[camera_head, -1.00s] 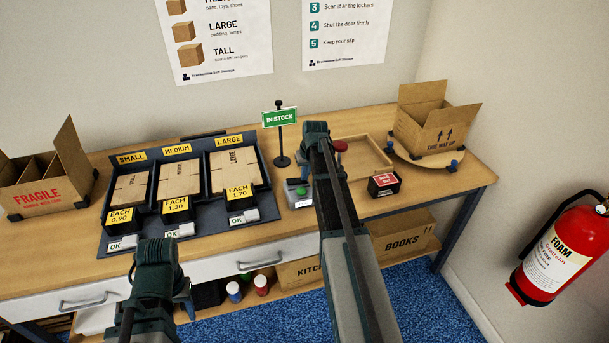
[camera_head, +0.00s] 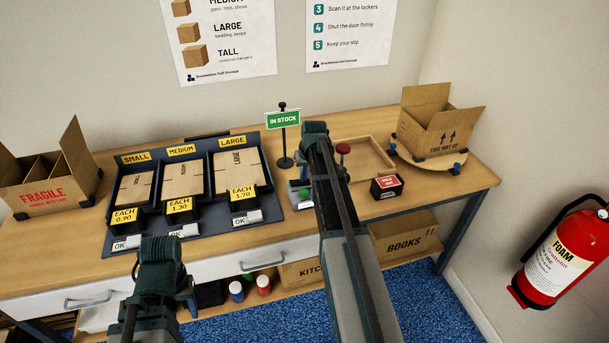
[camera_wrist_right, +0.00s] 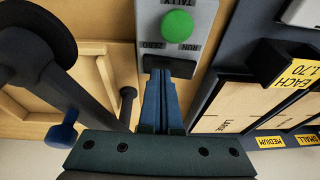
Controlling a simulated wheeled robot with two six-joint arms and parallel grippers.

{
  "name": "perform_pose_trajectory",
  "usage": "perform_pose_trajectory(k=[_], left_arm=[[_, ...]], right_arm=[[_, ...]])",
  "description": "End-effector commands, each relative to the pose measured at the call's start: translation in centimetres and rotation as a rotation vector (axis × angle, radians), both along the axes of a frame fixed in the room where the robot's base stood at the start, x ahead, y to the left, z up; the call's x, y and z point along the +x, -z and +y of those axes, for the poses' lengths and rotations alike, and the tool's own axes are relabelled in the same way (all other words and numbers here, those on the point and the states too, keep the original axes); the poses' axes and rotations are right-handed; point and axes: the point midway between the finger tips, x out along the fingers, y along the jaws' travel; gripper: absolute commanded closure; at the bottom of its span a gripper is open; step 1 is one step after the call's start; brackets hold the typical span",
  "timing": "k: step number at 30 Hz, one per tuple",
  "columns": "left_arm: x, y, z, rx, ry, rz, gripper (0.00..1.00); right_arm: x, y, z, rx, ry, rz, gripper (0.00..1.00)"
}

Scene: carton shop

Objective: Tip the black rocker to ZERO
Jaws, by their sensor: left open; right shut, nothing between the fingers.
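The grey tally box (camera_head: 300,197) stands on the bench, partly hidden by my right arm in the head view. In the right wrist view, the tally box (camera_wrist_right: 203,22) has a round green button (camera_wrist_right: 177,26) and a black rocker (camera_wrist_right: 180,67) between the ZERO and RUN labels. My right gripper (camera_wrist_right: 158,74) is shut and empty, its tips at the rocker, nearer its ZERO end. Contact and the rocker's tilt cannot be told. My left gripper (camera_head: 188,304) is open and empty in front of the bench, partly hidden by its wrist.
The carton rack (camera_head: 275,212) stands left of the tally box. An IN STOCK sign (camera_head: 283,119) stands behind it. A red-topped stamp (camera_head: 343,150), a shallow tray (camera_head: 388,158) and a small black box (camera_head: 386,188) are to the right.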

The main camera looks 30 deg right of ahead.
Motion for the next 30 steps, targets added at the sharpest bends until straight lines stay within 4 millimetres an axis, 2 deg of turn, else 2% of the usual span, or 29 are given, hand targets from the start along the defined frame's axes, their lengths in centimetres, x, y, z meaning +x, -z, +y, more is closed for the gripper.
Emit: perform_pose_trajectory(k=[11,24,30], left_arm=[[0.0,-4.4,0.0,0.0,0.0,0.0,0.5],[0.0,-11.2,0.0,0.0,0.0,0.0,0.5],[0.0,-12.9,0.0,0.0,0.0,0.0,0.5]], right_arm=[[0.3,-4.4,0.5,0.0,-0.003,0.0,1.0],[-2.2,-11.2,-0.7,0.001,-0.001,0.0,1.0],[-2.9,-12.9,-1.1,0.0,-0.002,0.0,1.0]])
